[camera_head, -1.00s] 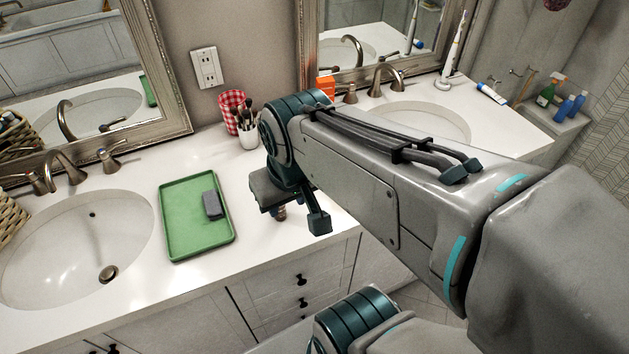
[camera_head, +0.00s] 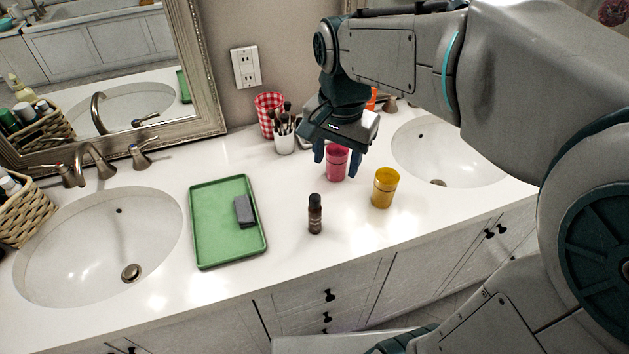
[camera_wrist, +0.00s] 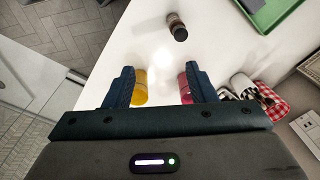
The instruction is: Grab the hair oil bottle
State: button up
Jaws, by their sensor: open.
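The hair oil bottle (camera_head: 315,214) is a small dark brown bottle with a black cap, standing upright on the white counter to the right of the green tray. My gripper (camera_head: 338,166) is open and empty above the counter, behind the bottle and apart from it. In the wrist view the bottle (camera_wrist: 177,27) shows at the top, beyond the open fingers (camera_wrist: 160,88). Nothing is between the fingertips that I can see held.
A pink cup (camera_head: 337,166) stands just by my fingers, and a yellow cup (camera_head: 384,188) stands to the right of the bottle. The green tray (camera_head: 203,228) holds a grey block. A brush cup (camera_head: 285,143) and a red checkered cup (camera_head: 267,103) stand behind. Counter around the bottle is clear.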

aim_at(315, 197)
jog(key=a+f, duration=0.1)
jog(key=f, duration=0.2)
jog(key=w+a+f+m, duration=0.1)
jog(key=f, duration=0.2)
jog(key=w+a+f+m, duration=0.1)
jog(key=f, duration=0.2)
jog(key=shift+w+a+f+g, duration=0.2)
jog(key=shift+w+f+g, duration=0.1)
jog(key=shift+g, duration=0.1)
notch_tip(315, 197, down, 5)
jog(key=shift+w+r+p, duration=0.1)
jog(key=shift+p, duration=0.45)
jog(key=shift+a, duration=0.1)
grip_shut()
